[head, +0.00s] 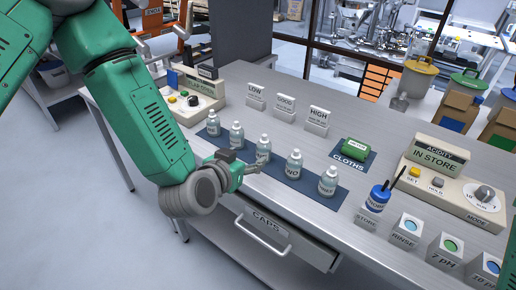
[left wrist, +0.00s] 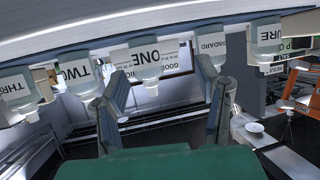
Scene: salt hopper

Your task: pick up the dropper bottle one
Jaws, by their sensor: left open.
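Dropper bottle one (head: 263,146) stands upright in the middle of a row on a dark blue mat (head: 321,190). It is a clear bottle with a white label. My left gripper (head: 248,169) is open and empty, low at the front side of this bottle. In the left wrist view the scene is upside down, and the bottle labelled ONE (left wrist: 144,62) lies in line with the gap between the open fingers (left wrist: 162,88). I cannot tell whether the fingertips reach past its sides. My right gripper is not in view.
Bottle two (head: 294,164) and bottle three (head: 327,181) stand to the right, the standard bottle (head: 236,135) and pure bottle (head: 213,123) to the left. Three signs (head: 286,105) stand behind. The CAPS drawer (head: 268,225) sits below the table edge.

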